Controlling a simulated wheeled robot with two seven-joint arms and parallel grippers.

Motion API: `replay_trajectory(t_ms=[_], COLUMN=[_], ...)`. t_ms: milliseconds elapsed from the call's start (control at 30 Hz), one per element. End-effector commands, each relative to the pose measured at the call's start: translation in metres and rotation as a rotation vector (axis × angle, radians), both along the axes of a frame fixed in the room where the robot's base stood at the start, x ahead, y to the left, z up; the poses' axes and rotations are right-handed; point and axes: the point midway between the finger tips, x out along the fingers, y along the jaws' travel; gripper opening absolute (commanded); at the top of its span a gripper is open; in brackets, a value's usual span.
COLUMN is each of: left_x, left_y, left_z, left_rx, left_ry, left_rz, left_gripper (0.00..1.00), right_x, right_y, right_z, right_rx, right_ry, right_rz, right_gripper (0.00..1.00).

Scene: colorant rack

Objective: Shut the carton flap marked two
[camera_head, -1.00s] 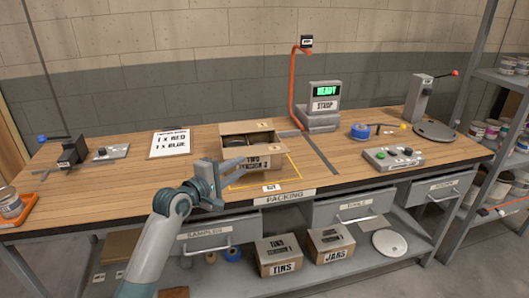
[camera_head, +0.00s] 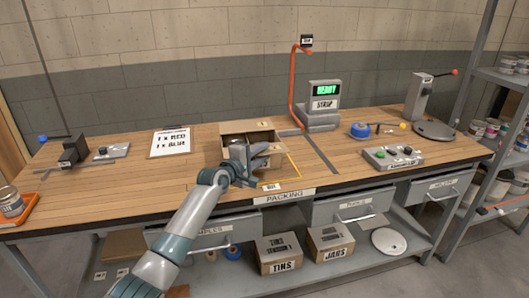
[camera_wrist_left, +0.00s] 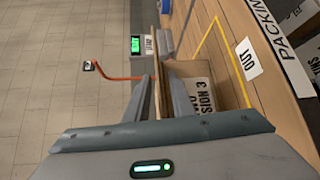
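An open brown carton (camera_head: 232,130) stands on the packing bench, with dark contents partly visible inside. Its far flap (camera_head: 262,125) has a small mark, too small to read. My left gripper (camera_head: 258,150) is at the carton's front side and hides much of its front wall. In the left wrist view, the fingers (camera_wrist_left: 160,95) are apart, with a thin brown carton edge (camera_wrist_left: 156,70) between them; I cannot tell if they touch it. The carton's printed front wall (camera_wrist_left: 200,88) shows beside the fingers. I cannot read a two on any flap. My right gripper is out of view.
A yellow outline (camera_head: 294,166) marks the bench around the carton. A READY screen (camera_head: 325,91) and an orange post (camera_head: 293,90) stand behind right. A button box (camera_head: 388,157) sits to the right.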

Motion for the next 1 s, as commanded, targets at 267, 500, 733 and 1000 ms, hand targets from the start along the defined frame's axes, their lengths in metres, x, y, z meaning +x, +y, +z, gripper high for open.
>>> replay_trajectory(t_ms=[267, 500, 733, 1000], left_x=[0.0100, 0.0101, 0.0100, 0.0100], left_y=[-0.0050, -0.0054, -0.0054, -0.0054], left_z=[-0.0015, -0.0017, -0.0018, -0.0019], left_rx=[0.001, 0.000, 0.001, 0.002], left_ry=[0.000, 0.000, 0.000, 0.000], left_rz=[0.002, 0.001, 0.001, 0.001], left_gripper=[0.22, 0.22, 0.00, 0.00], right_x=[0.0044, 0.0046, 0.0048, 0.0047], right_y=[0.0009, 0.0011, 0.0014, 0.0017], right_z=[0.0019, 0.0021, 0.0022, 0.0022], right_rx=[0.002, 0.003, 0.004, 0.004], right_ry=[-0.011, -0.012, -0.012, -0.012], right_rz=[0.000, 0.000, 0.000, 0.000], right_gripper=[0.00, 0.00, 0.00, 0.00])
